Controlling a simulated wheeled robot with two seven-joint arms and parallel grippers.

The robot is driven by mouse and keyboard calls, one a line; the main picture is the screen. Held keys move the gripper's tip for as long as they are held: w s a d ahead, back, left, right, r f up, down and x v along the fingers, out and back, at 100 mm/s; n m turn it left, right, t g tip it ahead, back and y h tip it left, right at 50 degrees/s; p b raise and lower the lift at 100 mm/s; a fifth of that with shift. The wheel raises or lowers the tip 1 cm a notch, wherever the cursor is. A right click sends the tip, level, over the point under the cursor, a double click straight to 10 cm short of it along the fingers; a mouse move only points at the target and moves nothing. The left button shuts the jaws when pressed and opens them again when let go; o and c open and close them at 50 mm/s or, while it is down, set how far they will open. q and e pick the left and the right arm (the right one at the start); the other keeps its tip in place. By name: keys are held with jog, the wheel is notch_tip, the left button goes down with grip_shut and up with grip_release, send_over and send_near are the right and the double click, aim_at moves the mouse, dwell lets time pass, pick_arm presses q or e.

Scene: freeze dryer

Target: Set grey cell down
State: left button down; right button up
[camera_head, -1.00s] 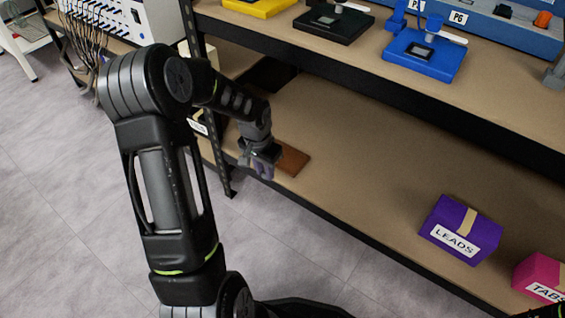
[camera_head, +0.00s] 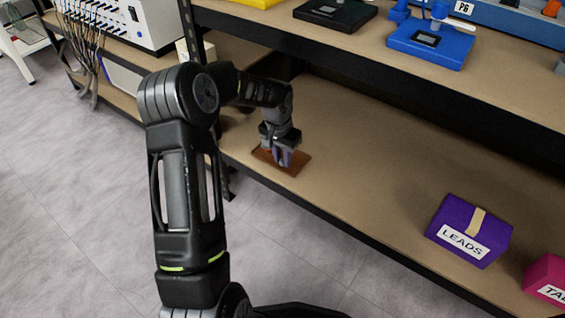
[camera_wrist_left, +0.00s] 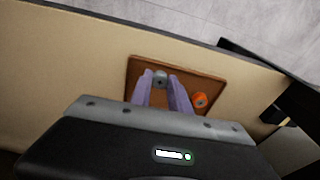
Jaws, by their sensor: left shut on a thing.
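My left gripper (camera_head: 284,160) points down over a brown tray (camera_head: 299,163) on the lower shelf. In the left wrist view its purple fingers (camera_wrist_left: 164,88) are shut on a small grey cell (camera_wrist_left: 160,77), whose round end shows between the fingertips. The cell is over the brown tray (camera_wrist_left: 133,72); I cannot tell whether it touches the surface. An orange cell (camera_wrist_left: 200,100) stands on the tray to the right of the fingers. In the head view the fingers hide the grey cell. My right gripper is out of view.
The lower shelf (camera_head: 370,165) is bare between the tray and a purple LEADS box (camera_head: 470,230). A pink box (camera_head: 548,280) is farther right. The upper shelf's dark edge (camera_head: 400,92) runs above, holding a blue stand (camera_head: 432,42) and a black one (camera_head: 335,12).

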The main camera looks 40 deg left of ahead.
pick_arm(q)
jog(key=shift+f, duration=0.55)
jog(key=shift+r, duration=0.15)
jog(key=c, duration=1.2)
grip_release()
jog(key=shift+c, duration=0.2)
notch_tip(320, 180, up, 7)
jog(key=p, duration=0.3)
jog(key=shift+s+r+p, duration=0.2)
jog(key=shift+s+p, duration=0.2)
jog(key=shift+s, duration=0.05)
jog(key=shift+s, duration=0.1)
